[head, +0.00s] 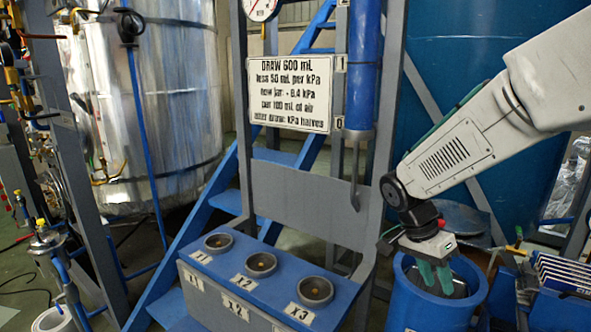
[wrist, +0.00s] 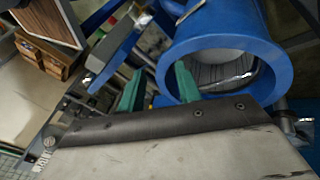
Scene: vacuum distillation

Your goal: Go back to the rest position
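My gripper (head: 435,278) hangs at the end of my arm on the right of the head view, its green fingers pointing down at the mouth of a blue cylindrical container (head: 425,312). In the wrist view the two green fingers (wrist: 158,88) stand apart with nothing visible between them, beside the container's thick blue rim (wrist: 222,38). I cannot tell whether the fingertips touch the container. Its inside is grey and partly dark.
A blue block (head: 270,262) with round sockets marked X1, X2 and X3 stands left of the container. A sign (head: 290,94) and a blue tube (head: 363,70) are above it. A rack of blue-edged plates (head: 565,275) is close on the right.

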